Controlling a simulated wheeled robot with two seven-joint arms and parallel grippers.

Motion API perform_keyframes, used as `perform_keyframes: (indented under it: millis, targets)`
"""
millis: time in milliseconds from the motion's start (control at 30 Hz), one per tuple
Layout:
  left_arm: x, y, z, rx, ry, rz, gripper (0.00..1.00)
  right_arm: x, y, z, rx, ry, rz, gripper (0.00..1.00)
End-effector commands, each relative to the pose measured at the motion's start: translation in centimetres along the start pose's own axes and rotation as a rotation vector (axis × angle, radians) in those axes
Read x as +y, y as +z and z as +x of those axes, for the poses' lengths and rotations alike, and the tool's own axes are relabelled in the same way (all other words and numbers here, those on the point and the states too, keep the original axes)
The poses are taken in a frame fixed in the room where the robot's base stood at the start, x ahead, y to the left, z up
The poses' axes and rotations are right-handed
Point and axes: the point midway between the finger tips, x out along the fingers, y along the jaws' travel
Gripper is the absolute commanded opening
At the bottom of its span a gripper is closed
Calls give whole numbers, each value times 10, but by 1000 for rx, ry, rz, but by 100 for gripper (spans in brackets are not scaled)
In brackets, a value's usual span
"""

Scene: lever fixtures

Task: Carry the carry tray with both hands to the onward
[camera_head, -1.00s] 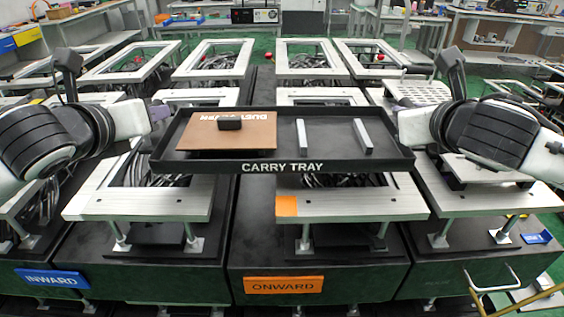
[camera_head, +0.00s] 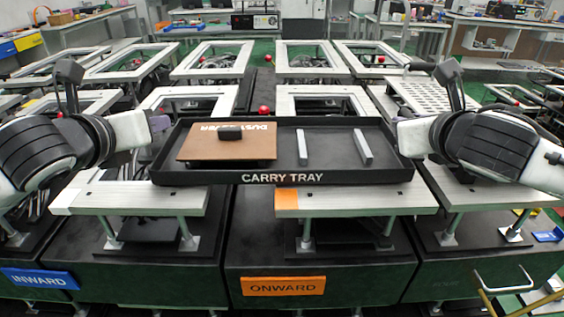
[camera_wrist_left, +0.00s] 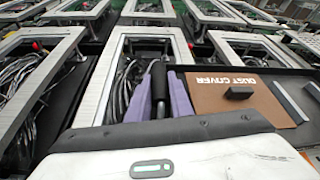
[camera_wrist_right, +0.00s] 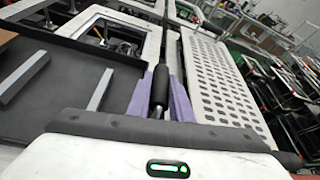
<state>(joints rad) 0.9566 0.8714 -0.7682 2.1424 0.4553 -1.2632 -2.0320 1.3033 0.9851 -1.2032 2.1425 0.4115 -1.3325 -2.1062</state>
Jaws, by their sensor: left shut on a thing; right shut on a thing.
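The black carry tray (camera_head: 340,179) spans the middle of the head view, roughly level, over the metal frame behind the orange ONWARD sign (camera_head: 283,286). It holds a brown dust cover panel (camera_head: 205,147) with a dark block (camera_head: 230,132) on it, and two grey bars (camera_head: 302,147) (camera_head: 363,147). My left gripper (camera_head: 160,124) is shut on the tray's left handle; its purple fingers flank the dark handle (camera_wrist_left: 159,88) in the left wrist view. My right gripper (camera_head: 397,124) is shut on the right handle (camera_wrist_right: 160,88). I cannot tell whether the tray touches the frame below.
A blue INWARD sign (camera_head: 40,279) marks the station at left. An orange patch (camera_head: 287,200) sits on the frame's front edge below the tray. A perforated plate (camera_head: 418,95) lies at right. More open frames (camera_head: 213,60) stand behind, with green floor between the rows.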

Motion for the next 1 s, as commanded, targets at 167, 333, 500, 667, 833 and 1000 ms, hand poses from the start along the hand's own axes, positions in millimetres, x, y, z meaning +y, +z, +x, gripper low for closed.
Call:
perform_keyframes:
  millis: [167, 333, 500, 667, 833, 1000]
  targets:
    - [2, -7, 3, -2, 0, 0, 24, 2, -8, 3, 0, 0, 0, 24]
    - [2, -7, 3, 0, 0, 0, 38, 2, -7, 3, 0, 0, 0, 38]
    - [2, -7, 3, 0, 0, 0, 38, 2, -7, 3, 0, 0, 0, 38]
    - [2, -6, -8, -3, -1, 2, 38, 2, -7, 3, 0, 0, 0, 38]
    - [2, -6, -37, -4, 0, 3, 38, 2, -7, 3, 0, 0, 0, 38]
    - [2, -6, -62, -4, -1, 2, 38, 2, -7, 3, 0, 0, 0, 38]
